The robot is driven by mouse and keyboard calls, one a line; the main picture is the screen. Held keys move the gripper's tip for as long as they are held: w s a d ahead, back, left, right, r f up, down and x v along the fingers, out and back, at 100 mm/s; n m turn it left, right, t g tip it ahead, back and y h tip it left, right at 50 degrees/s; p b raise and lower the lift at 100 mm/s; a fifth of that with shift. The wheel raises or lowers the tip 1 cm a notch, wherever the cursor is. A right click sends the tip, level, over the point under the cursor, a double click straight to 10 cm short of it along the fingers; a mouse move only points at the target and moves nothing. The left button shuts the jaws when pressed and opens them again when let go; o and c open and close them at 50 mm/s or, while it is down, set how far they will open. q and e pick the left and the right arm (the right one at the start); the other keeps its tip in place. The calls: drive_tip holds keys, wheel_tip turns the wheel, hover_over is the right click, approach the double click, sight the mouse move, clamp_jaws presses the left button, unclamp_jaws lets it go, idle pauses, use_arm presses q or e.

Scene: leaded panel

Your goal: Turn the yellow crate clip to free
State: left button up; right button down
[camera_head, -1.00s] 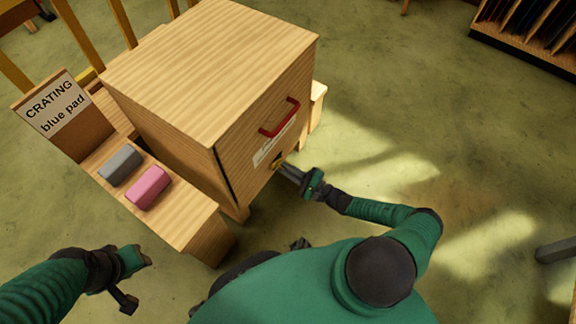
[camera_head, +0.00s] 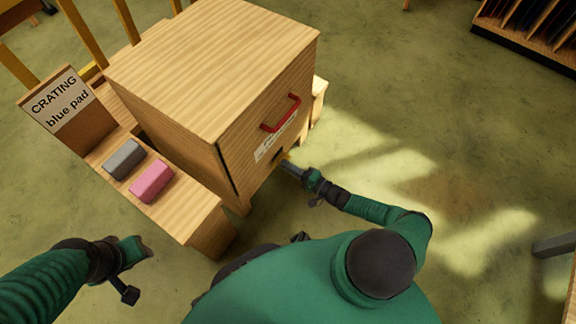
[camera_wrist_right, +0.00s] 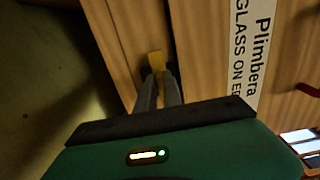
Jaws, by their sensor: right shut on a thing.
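The yellow clip (camera_wrist_right: 156,60) sits low on the front face of the wooden crate (camera_head: 205,70), close to a dark seam in the wood. In the right wrist view my right gripper (camera_wrist_right: 159,88) is shut on the clip, with its two grey fingers at the clip's near end. In the head view only a small yellow bit of the clip (camera_head: 286,156) shows at the tips of my right gripper (camera_head: 288,165). A dark patch shows beside the clip on the wood. My left gripper (camera_head: 132,272) hangs away from the crate at lower left, and its jaws are unclear.
A red handle (camera_head: 281,113) and a white label (camera_head: 275,139) are on the crate front. A grey block (camera_head: 124,159) and a pink block (camera_head: 151,181) lie on the wooden bench beside the "CRATING blue pad" sign (camera_head: 56,99).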

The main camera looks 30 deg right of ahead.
drive_tip(key=shift+s+a+f, duration=0.1)
drive_tip(key=shift+a+f, duration=0.15)
drive_tip(key=c, duration=1.6)
unclamp_jaws()
drive_tip(key=shift+c, duration=0.2)
drive_tip(key=shift+o, duration=0.8)
drive_tip(key=shift+d+r, duration=0.1)
drive_tip(key=shift+d, duration=0.05)
drive_tip(key=p+v, duration=0.4)
drive_tip(key=v, duration=1.2)
drive_tip(key=shift+s+d, duration=0.15)
drive_tip(key=shift+s, duration=0.2)
